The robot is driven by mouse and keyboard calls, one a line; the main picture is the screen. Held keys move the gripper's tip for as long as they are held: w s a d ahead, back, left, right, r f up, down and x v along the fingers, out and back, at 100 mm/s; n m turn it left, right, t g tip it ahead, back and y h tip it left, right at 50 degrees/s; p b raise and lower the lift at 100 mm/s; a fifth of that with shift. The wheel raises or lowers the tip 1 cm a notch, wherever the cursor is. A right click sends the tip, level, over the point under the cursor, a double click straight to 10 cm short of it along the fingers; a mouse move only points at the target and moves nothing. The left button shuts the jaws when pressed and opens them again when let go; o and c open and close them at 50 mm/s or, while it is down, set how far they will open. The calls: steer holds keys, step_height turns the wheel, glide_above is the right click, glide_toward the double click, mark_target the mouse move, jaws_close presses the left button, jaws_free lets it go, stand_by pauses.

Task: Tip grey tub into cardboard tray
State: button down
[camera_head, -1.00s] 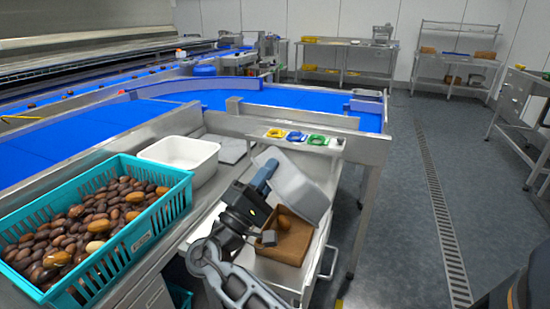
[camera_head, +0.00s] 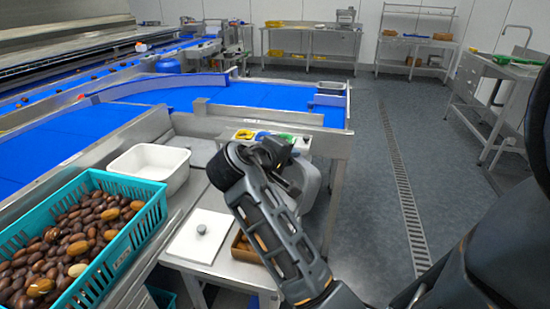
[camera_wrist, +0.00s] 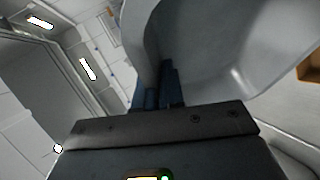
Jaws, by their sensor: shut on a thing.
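The grey tub (camera_head: 311,183) is mostly hidden behind my arm in the head view. In the wrist view the tub (camera_wrist: 225,65) fills the upper middle and right, with its wall at my blue fingertips. My gripper (camera_wrist: 158,92) is shut on that wall; in the head view my arm hides it. The cardboard tray (camera_head: 238,252) sits on the bench below and left of the tub, partly covered by my arm. A corner of the tray (camera_wrist: 310,66) shows at the right of the wrist view. I cannot tell what the tub holds.
A white plate with a grey knob (camera_head: 190,246) lies left of the tray. A white basin (camera_head: 150,164) and a turquoise crate (camera_head: 122,248) of dates stand further left. Coloured rings (camera_head: 264,136) lie behind the tub. The blue conveyor (camera_head: 240,100) runs behind.

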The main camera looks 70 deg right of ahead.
steer(key=s+d+t+y+p, duration=0.1)
steer(key=p, duration=0.1)
steer(key=s+d+m+y+p, duration=0.1)
steer(key=d+y+p, duration=0.1)
steer(key=p, duration=0.1)
steer(key=shift+s+r+t, duration=0.15)
steer(key=shift+s+t, duration=0.15)
steer(key=shift+t, duration=0.1)
steer(key=s+d+f+m+t+y, duration=0.2)
steer(key=d+f+t+y, duration=0.1)
steer(key=f+t+y, duration=0.3)
steer(key=shift+s+d+y, duration=0.15)
steer(key=shift+s+y, duration=0.25)
steer(key=shift+y, duration=0.6)
